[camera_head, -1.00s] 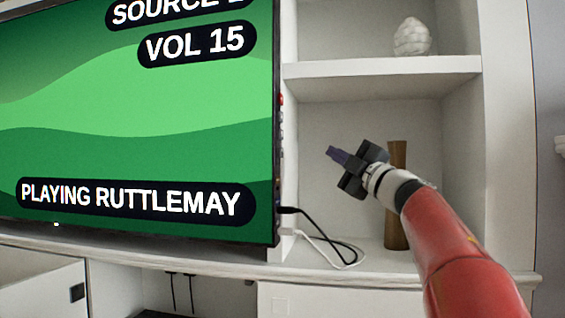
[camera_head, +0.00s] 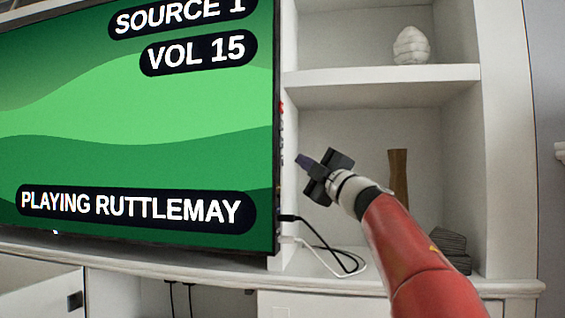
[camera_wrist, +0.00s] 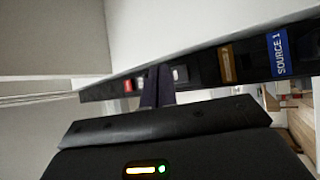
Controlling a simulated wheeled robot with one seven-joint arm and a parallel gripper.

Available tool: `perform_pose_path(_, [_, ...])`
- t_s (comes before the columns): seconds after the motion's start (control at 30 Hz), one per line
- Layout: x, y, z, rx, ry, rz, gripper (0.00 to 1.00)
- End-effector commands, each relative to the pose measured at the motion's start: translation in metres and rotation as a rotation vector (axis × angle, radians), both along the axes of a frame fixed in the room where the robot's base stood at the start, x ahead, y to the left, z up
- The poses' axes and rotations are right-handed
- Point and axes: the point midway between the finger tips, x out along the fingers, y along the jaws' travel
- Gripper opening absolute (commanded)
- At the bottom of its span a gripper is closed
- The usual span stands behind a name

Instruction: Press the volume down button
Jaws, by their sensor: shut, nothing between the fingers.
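The television (camera_head: 150,110) shows "SOURCE 1", "VOL 15" and "PLAYING RUTTLEMAY" on a green screen. Its right side edge carries a column of small buttons, with a red button (camera_head: 281,107) at the top. In the wrist view this edge runs across the picture, with the red button (camera_wrist: 128,86) left of my fingers and a pale button (camera_wrist: 180,73) just right of them. My gripper (camera_head: 301,159) is shut and empty, close to the right of the edge. In the wrist view my fingers (camera_wrist: 157,75) overlap the button row and hide part of it. I cannot tell which button is volume down, or whether there is contact.
A blue "SOURCE 1" label (camera_wrist: 278,52) marks the edge farther along. Black and white cables (camera_head: 335,255) hang below the buttons. A brown vase (camera_head: 398,175) stands in the shelf niche behind my arm. A white ornament (camera_head: 411,46) sits on the upper shelf (camera_head: 380,74).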

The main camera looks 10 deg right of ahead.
Motion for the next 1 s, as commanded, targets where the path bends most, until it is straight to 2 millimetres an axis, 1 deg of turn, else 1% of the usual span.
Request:
perform_pose_path(0.03, [0.0016,0.0052,0.0008,0.0,0.0,0.002,0.0])
perform_pose_path(0.1, [0.0032,0.0091,0.0006,0.001,0.0,0.002,0.0])
perform_pose_path(0.27, [0.0049,0.0134,0.0003,0.001,0.0,0.0,0.0])
perform_pose_path(1.0, [0.0048,0.0136,0.0003,0.0,0.0,0.0,0.0])
